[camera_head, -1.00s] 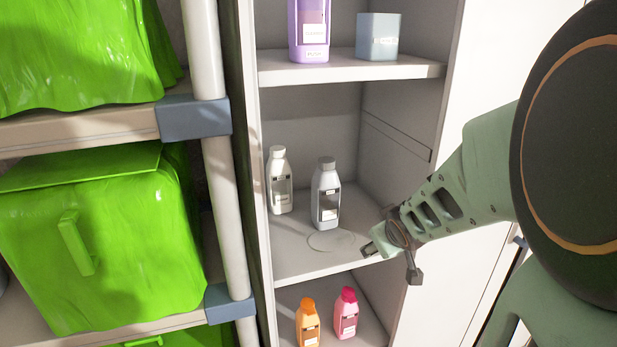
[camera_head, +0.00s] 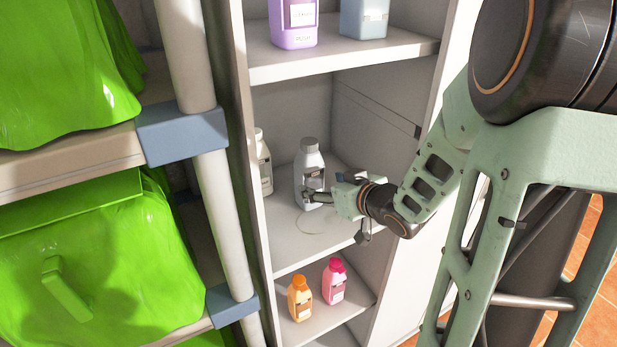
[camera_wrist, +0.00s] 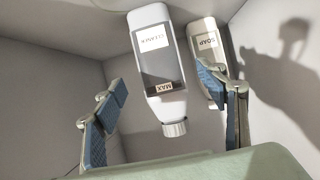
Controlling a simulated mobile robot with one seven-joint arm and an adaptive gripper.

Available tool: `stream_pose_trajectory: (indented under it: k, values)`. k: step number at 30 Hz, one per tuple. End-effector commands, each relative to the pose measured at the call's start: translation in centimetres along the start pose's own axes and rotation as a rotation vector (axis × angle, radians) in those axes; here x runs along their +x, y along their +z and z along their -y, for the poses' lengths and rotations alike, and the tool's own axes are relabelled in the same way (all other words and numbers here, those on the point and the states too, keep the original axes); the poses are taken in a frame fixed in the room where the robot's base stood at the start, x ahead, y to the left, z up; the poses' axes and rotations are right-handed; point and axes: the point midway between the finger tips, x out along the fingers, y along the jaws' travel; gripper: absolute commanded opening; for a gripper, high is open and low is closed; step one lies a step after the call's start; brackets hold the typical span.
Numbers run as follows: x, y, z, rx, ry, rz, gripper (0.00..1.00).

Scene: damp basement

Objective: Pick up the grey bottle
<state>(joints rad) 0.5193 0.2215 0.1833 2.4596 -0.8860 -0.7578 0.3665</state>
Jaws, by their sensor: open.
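The grey bottle (camera_head: 309,162) with a grey cap stands upright on the cabinet's middle shelf (camera_head: 290,245). In the wrist view the bottle (camera_wrist: 158,60) appears upside down, with a "CLEANER" label and its cap toward the bottom. My gripper (camera_head: 321,189) is at the bottle's right front side, with a finger overlapping the bottle's lower part in the head view. In the wrist view my gripper (camera_wrist: 163,85) is open, with one blue-padded finger on each side of the bottle. Gaps show at both sides, and the bottle is not gripped.
A white soap bottle (camera_head: 263,165) stands left of the grey one; it shows behind the right finger in the wrist view (camera_wrist: 205,45). A purple bottle (camera_head: 293,22) and blue-grey container (camera_head: 364,18) stand above. Orange (camera_head: 300,300) and pink (camera_head: 334,283) bottles stand below.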

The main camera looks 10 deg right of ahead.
Motion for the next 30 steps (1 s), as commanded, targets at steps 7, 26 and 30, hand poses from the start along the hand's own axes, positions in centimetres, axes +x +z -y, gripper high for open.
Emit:
stream_pose_trajectory:
  k: [7,26,30]
  values:
    - [2.9,0.1,0.0,0.0,0.0,0.002,0.66]
    - [8.3,0.1,0.0,-0.002,0.002,0.002,0.66]
    - [8.3,0.1,0.0,-0.002,0.002,0.002,0.66]
